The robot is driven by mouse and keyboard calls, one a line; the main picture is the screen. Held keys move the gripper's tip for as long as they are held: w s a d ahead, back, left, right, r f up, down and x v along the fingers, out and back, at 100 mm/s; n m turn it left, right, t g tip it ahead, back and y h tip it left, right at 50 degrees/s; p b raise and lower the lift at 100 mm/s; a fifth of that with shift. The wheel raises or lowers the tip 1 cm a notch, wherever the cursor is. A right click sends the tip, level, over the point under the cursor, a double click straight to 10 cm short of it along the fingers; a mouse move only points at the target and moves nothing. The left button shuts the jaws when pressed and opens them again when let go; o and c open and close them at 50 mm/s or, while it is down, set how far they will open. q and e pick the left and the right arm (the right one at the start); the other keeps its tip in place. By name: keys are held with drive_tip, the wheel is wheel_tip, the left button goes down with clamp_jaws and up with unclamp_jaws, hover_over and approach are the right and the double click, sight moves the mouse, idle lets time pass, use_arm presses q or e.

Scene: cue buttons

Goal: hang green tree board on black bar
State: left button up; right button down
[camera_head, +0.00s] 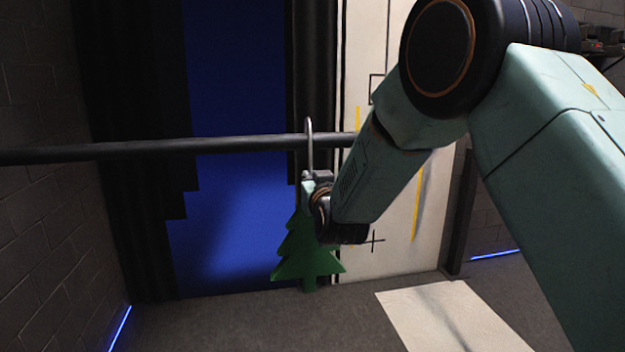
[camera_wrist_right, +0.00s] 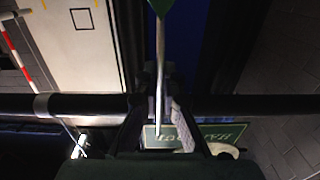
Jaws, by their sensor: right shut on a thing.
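The green tree board (camera_head: 308,258) hangs upright below the black bar (camera_head: 235,146) in the head view. Its metal hook (camera_head: 309,130) rises above the bar, with its curved top over it; whether it rests on the bar I cannot tell. My right gripper (camera_head: 314,196) is shut on the hook's shank, just above the tree and below the bar. In the right wrist view, my right gripper's fingers (camera_wrist_right: 163,105) close around the metal shank, and the tree's green tip shows at the top edge. The bar (camera_wrist_right: 85,105) crosses that view. My left gripper is not in view.
A white panel (camera_head: 378,215) with black marks and yellow tape stands behind the bar at the right. Dark curtains flank a blue backdrop (camera_head: 235,75). A pale sheet (camera_head: 440,315) lies on the floor. A green lettered sign (camera_wrist_right: 225,133) shows in the wrist view.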

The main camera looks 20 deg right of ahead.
drive_tip(key=shift+w+d+r, duration=0.1)
drive_tip(key=shift+w+r, duration=0.15)
drive_tip(key=shift+r, duration=0.15)
wheel_tip(320, 180, down, 3)
drive_tip(key=shift+w+r+b, duration=0.1)
drive_tip(key=shift+r+b, duration=0.1)
drive_tip(key=shift+b, duration=0.8)
